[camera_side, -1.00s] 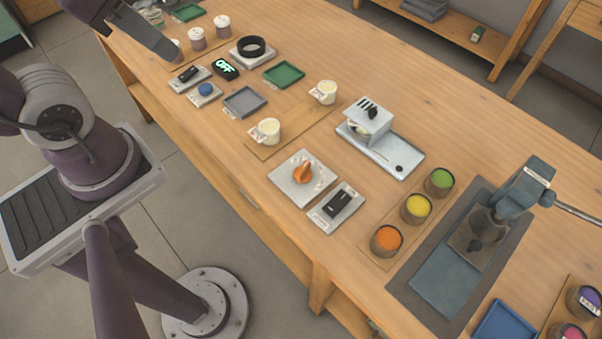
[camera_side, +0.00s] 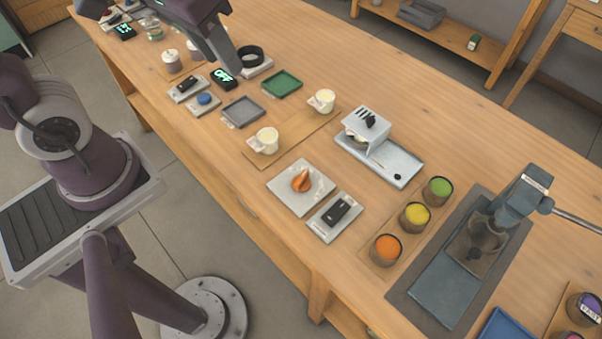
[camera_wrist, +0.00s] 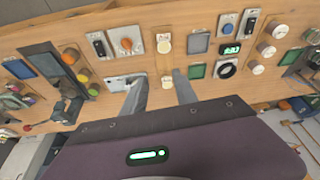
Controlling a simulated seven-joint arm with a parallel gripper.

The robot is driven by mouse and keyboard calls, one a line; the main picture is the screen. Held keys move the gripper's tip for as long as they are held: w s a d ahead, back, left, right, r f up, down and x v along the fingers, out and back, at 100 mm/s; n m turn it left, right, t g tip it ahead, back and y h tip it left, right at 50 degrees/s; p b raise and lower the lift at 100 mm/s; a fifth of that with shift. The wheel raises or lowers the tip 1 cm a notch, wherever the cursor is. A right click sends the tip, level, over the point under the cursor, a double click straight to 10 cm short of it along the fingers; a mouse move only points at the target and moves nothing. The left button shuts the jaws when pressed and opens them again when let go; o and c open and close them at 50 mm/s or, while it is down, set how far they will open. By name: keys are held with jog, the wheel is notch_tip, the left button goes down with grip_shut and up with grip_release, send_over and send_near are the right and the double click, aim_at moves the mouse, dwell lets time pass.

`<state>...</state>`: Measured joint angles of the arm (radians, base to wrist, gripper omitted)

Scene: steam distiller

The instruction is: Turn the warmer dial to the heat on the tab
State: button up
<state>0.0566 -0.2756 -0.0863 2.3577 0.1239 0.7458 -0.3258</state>
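The warmer dial (camera_side: 301,180) is an orange pointer knob on a pale square plate (camera_side: 283,197) near the table's front edge. It also shows in the wrist view (camera_wrist: 126,44). Two cream cups, one nearer (camera_side: 267,138) and one farther (camera_side: 323,99), have small pale tabs at their sides; their writing is too small to read. My gripper (camera_side: 230,68) is at the upper left, above the table and apart from the dial. In the wrist view my gripper (camera_wrist: 158,74) has two grey fingers spread apart with nothing between them.
A black rocker switch (camera_side: 339,210) sits right of the dial. A white stand (camera_side: 367,129) is behind it. Orange, yellow and green pots (camera_side: 415,215) stand farther right, beside a grey press (camera_side: 488,235).

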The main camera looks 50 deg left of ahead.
jog(key=w+d+f+g, duration=0.2)
jog(key=w+d+f, duration=0.3)
jog(key=f, duration=0.4)
jog(key=n+g, duration=0.2)
send_over(301, 177)
jog(key=shift+h, duration=0.4)
notch_tip(301, 177, down, 11)
jog(key=shift+f, duration=0.15)
notch_tip(301, 177, down, 7)
jog(key=shift+r, duration=0.1)
grip_shut()
